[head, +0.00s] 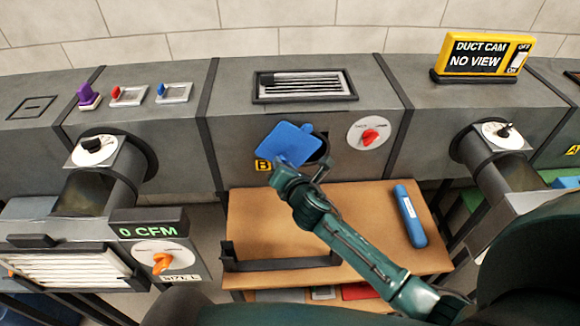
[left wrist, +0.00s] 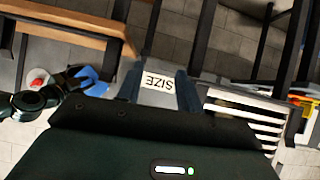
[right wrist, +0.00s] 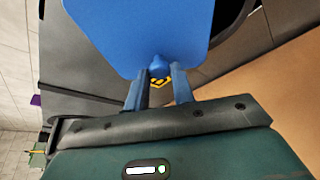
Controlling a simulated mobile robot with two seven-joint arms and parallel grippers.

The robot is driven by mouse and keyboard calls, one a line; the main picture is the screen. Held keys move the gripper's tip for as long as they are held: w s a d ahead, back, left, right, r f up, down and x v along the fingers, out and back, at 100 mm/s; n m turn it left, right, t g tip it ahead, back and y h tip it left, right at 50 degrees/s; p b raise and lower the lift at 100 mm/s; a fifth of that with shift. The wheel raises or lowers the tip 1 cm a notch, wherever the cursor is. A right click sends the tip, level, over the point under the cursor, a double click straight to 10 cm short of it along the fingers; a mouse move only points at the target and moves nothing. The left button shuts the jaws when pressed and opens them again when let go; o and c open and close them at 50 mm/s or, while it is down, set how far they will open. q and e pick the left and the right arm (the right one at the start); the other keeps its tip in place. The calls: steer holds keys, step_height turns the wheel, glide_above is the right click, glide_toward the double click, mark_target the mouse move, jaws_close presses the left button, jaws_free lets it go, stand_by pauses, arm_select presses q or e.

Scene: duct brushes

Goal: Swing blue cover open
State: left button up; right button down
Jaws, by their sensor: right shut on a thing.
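The blue cover (head: 285,143) sits tilted at the front of the middle grey duct, beside the yellow B label (head: 262,166). The dark round opening (head: 319,149) shows partly at its right. My right gripper (head: 291,174) is shut on the small blue knob (right wrist: 158,66) at the cover's lower edge. The cover (right wrist: 145,28) fills the upper middle of the right wrist view. It also shows in the left wrist view (left wrist: 92,80). My left gripper (left wrist: 159,78) is open and empty, in front of a SIZE label; it is not in the head view.
A wooden shelf (head: 375,225) below the duct holds a blue cylinder-like tool (head: 409,216) and a dark bracket (head: 280,263). A red-knobbed dial (head: 369,135) is right of the opening. A 0 CFM display unit (head: 148,229) juts out at left.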

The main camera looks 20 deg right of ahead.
steer(key=a+r+m, duration=0.1)
steer(key=a+r+m+t+y, duration=0.1)
steer(key=shift+w+a+r+m, duration=0.1)
steer(key=shift+w+r+m, duration=0.15)
steer(key=shift+w+m, duration=0.15)
arm_select(q)
steer(key=shift+w+d+f+h+b, duration=0.15)
steer(key=shift+d+f+h+b, duration=0.3)
steer(key=shift+b, duration=1.2)
arm_select(e)
step_height(320, 180, up, 8)
steer(key=m+t+y, duration=0.2)
steer(key=m+t, duration=0.2)
steer(key=m, duration=0.5)
glide_above(268, 151)
steer(key=s, duration=0.4)
steer(key=shift+s+a+r, duration=0.15)
steer(key=shift+s+a, duration=0.05)
steer(key=shift+a, duration=0.25)
arm_select(q)
steer(key=shift+r, duration=0.15)
steer(key=shift+d, duration=0.1)
arm_select(e)
steer(key=shift+r, duration=0.1)
steer(key=c, duration=1.5)
jaws_free()
steer(key=o, duration=0.3)
